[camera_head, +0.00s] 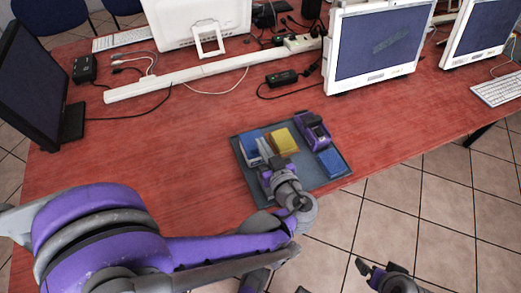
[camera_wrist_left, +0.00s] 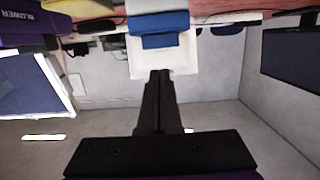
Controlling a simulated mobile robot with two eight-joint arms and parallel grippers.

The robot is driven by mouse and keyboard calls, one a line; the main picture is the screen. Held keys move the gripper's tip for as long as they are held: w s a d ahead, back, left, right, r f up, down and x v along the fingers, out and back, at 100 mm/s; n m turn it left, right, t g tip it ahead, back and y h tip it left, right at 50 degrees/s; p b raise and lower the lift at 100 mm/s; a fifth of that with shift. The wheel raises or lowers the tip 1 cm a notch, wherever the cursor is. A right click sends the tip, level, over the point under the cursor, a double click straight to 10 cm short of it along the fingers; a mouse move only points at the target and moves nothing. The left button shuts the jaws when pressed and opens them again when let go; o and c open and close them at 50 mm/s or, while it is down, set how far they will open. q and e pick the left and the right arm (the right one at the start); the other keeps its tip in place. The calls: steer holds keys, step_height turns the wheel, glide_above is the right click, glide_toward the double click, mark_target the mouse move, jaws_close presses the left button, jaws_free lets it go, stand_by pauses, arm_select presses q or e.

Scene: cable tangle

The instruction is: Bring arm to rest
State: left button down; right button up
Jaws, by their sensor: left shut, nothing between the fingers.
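My left gripper (camera_head: 264,150) is over the left part of a grey tray (camera_head: 335,175) near the front edge of the red table. Its arm comes in from the left. In the left wrist view, the fingers of my left gripper (camera_wrist_left: 160,74) are together, with nothing between them. A blue and white item (camera_head: 250,146) is beside the gripper in the tray, partly hidden. My right gripper (camera_head: 379,268) is at the bottom of the head view, over the tiled floor and away from the table. I cannot tell how far its fingers are apart.
The tray also holds a yellow block (camera_head: 284,140), a purple and dark item (camera_head: 314,130) and a blue block (camera_head: 330,163). Monitors (camera_head: 375,45), a power strip (camera_head: 303,42), a black adapter (camera_head: 282,78) and cables lie behind. The red table (camera_head: 190,130) is bare left of the tray.

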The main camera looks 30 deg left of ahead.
arm_select(q)
steer(key=s+d+f+b, duration=0.1)
steer(key=f, duration=0.1)
steer(key=s+d+f+b, duration=0.1)
steer(key=s+d+f, duration=0.1)
steer(key=s+d+f+b, duration=0.1)
steer(key=d+f, duration=0.1)
steer(key=shift+s+d+f, duration=0.1)
steer(key=shift+s, duration=0.25)
steer(key=shift+s+d, duration=0.1)
